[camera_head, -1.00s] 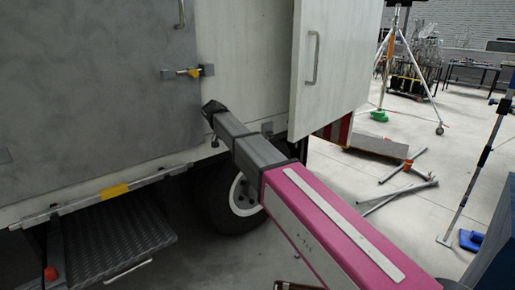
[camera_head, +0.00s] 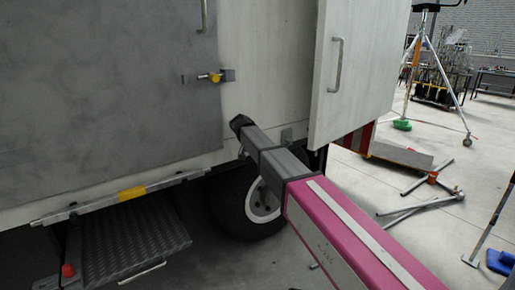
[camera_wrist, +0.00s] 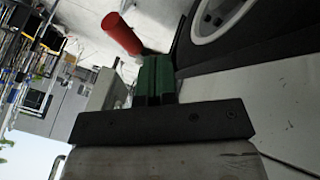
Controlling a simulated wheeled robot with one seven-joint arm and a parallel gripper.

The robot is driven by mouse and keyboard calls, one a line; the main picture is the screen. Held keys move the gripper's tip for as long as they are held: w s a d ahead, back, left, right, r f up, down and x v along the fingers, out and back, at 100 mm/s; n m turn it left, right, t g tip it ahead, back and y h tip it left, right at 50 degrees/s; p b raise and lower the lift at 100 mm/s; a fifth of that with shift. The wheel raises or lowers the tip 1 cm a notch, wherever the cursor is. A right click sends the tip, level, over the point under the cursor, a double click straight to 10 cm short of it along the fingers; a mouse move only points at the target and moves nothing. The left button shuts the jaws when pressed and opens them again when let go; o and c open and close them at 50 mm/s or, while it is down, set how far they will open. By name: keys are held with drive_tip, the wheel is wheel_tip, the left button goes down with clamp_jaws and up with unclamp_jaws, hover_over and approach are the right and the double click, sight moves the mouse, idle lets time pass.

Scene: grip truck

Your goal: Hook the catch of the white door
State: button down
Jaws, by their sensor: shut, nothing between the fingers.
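The white door (camera_head: 360,70) stands swung out from the truck at the right of the head view, with a metal handle (camera_head: 335,65) on it. A small grey fitting (camera_head: 287,135) sits low on the truck beside the door's lower edge, partly hidden by my arm. I cannot tell whether it is the door's catch. My gripper (camera_wrist: 155,58) shows in the wrist view with its green fingers together and nothing between them. It is near the truck's lower side and a wheel (camera_wrist: 215,18). I cannot make out the fingers in the head view.
A grey panel (camera_head: 110,80) with a yellow-marked latch (camera_head: 215,77) is left of the white opening. A step (camera_head: 130,240) juts out below. A red cylinder (camera_wrist: 122,33) shows beyond the fingers. Pipes (camera_head: 420,200) and a tripod (camera_head: 440,75) stand or lie on the right floor.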

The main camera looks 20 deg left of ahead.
drive_tip(key=w+d+f, duration=0.1)
drive_tip(key=d+f, duration=0.3)
drive_tip(key=d, duration=0.1)
drive_tip(key=shift+w+d, duration=0.2)
drive_tip(key=shift+d, duration=0.1)
